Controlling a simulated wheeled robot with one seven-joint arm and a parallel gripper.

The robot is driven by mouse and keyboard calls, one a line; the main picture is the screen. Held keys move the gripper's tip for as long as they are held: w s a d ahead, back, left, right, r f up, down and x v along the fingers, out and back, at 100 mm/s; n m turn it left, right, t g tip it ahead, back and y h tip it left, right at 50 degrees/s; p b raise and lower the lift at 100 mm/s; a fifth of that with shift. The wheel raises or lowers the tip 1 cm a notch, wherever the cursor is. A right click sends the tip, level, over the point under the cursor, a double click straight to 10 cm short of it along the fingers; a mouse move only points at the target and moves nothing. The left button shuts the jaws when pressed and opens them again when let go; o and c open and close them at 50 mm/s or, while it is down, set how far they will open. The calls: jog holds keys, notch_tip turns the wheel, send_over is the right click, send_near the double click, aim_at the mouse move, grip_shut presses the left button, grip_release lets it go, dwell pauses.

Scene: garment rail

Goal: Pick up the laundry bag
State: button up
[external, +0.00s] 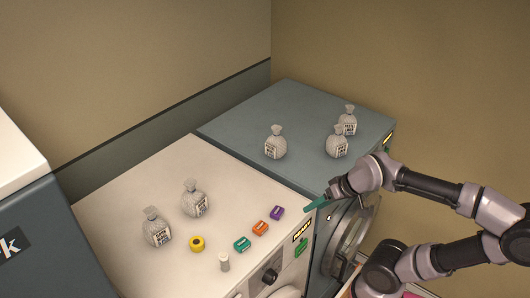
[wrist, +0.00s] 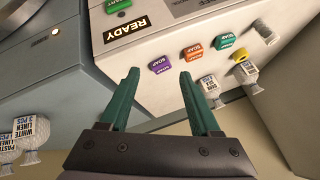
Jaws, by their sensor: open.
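Several grey tied laundry bags with printed labels are in view. In the external view, one bag (external: 157,227) and another bag (external: 194,198) stand on the white machine's top. A bag (external: 276,142) stands alone on the grey-blue machine, and a bag (external: 337,142) and another bag (external: 348,120) stand close together at its right. My gripper (external: 310,206) is open and empty near the machines' front edges, apart from every bag. In the wrist view my gripper (wrist: 160,74) shows both teal fingers spread. Bags show at lower left (wrist: 36,130) and at right (wrist: 211,90).
Purple (external: 277,213), orange (external: 260,228) and green (external: 242,243) soap boxes line the white machine's top (external: 150,180). A yellow roll (external: 197,244) and a pale cylinder (external: 224,262) stand nearby. The grey-blue machine's round door (external: 352,240) is below my gripper. Its top's left part is clear.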

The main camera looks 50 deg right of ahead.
jog(key=w+a+m+g+y, duration=0.3)
jog(key=w+a+m+y, duration=0.5)
jog(key=w+a, duration=0.35)
jog(key=w+a+m+t+y, duration=0.35)
jog(key=w+m, duration=0.35)
jog(key=w, duration=0.4)
jog(key=m+t, duration=0.3)
jog(key=m, duration=0.3)
send_near(183, 196)
notch_tip(183, 196, up, 4)
jog(key=x, duration=0.4)
jog(key=shift+s+r+t+y, duration=0.15)
jog(key=shift+r+t+y, duration=0.1)
jog(key=shift+f+x, duration=0.1)
jog(key=shift+x, duration=1.4)
jog(key=shift+f+x, duration=0.15)
jog(key=shift+x, duration=1.4)
jog(key=shift+d, duration=0.1)
grip_shut()
